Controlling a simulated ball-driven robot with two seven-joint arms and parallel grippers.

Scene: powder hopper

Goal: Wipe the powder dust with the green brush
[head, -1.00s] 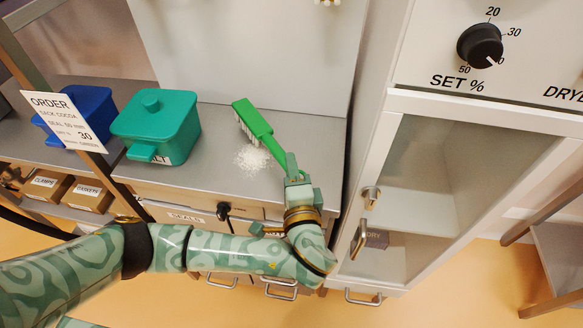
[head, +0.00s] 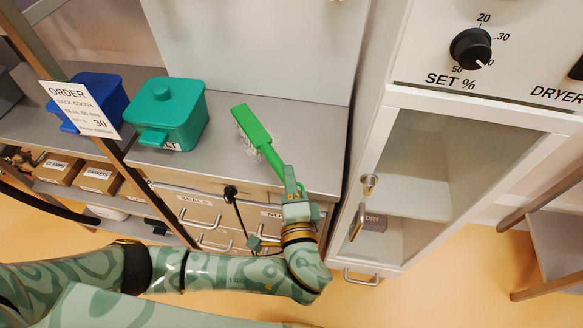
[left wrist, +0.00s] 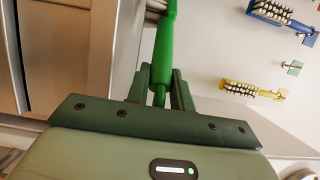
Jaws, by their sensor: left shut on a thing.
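The green brush (head: 252,124) is held by its handle in my left gripper (head: 291,186), which is shut on it. Its head lies over the grey counter (head: 216,158), with white bristles facing down. I cannot tell whether the bristles touch the counter. In the left wrist view the green handle (left wrist: 164,55) runs up between the fingers (left wrist: 160,92). My right gripper is not in view.
A teal lidded bin (head: 166,112) and a blue bin (head: 92,92) stand left on the counter. A dryer cabinet (head: 420,170) with a glass door stands right. The left wrist view shows a blue brush (left wrist: 272,12) and a yellow brush (left wrist: 252,90) against a pale panel.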

